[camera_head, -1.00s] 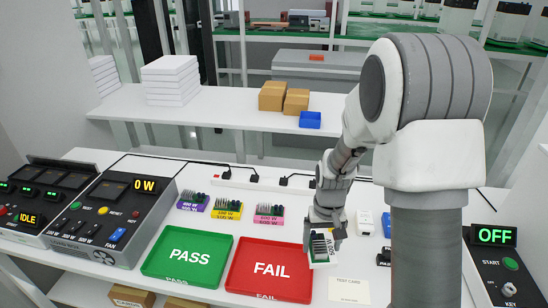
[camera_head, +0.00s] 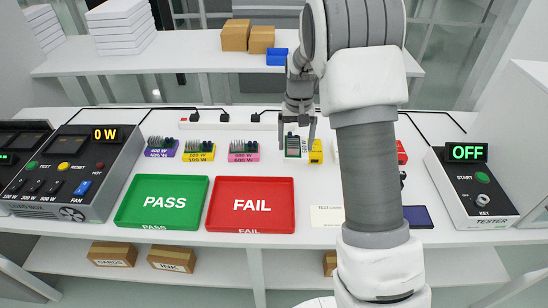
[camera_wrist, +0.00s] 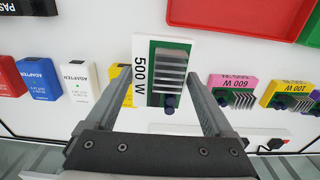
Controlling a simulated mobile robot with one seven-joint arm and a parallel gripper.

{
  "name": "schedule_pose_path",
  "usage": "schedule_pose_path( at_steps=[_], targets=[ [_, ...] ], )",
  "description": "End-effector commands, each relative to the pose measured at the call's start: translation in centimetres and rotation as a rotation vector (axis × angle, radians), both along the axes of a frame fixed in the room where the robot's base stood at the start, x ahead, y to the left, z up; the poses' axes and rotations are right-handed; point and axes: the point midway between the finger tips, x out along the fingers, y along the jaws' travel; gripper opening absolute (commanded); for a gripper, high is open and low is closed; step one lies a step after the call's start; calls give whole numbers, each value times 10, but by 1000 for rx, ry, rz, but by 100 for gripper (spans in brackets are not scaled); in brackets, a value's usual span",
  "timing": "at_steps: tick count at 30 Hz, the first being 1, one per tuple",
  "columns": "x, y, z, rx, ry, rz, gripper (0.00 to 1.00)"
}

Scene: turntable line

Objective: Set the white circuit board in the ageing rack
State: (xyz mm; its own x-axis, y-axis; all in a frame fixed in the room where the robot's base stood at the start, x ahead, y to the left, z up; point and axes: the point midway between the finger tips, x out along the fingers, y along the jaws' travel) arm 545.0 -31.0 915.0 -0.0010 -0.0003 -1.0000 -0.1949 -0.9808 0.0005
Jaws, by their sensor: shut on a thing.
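The white circuit board (camera_head: 292,146), with green board, grey heatsink fins and a 500 W label, is between the fingers of my gripper (camera_head: 297,128). In the wrist view the board (camera_wrist: 142,75) sits between the two fingertips of the gripper (camera_wrist: 160,85), which is shut on it. The board appears raised above the white table, though its height is hard to judge. Nothing in view is legibly marked as the ageing rack. A console with dark slots (camera_head: 18,140) at the far left is cut off by the picture edge.
Purple, yellow and pink boards (camera_head: 243,150) stand left of my gripper. A yellow adapter (camera_head: 316,151) is close on its right. A green PASS tray (camera_head: 122,213) and red FAIL tray (camera_head: 213,222) lie in front. A tester (camera_head: 470,190) stands right, a 0 W console (camera_head: 85,165) left.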

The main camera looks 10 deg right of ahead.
Motion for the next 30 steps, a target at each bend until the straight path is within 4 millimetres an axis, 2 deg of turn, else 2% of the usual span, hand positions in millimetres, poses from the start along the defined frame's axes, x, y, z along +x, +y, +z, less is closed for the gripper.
schedule_pose_path(
  at_steps=[3,9,14,21,30],
  targets=[
    [13,24,-17,0,0,3,18],
    [24,45,-31,0,-1,1,18],
    [25,48,-40,0,1,-2,18],
    [25,47,-72,0,0,-1,18],
    [25,47,-74,0,-1,-1,18]
  ],
)
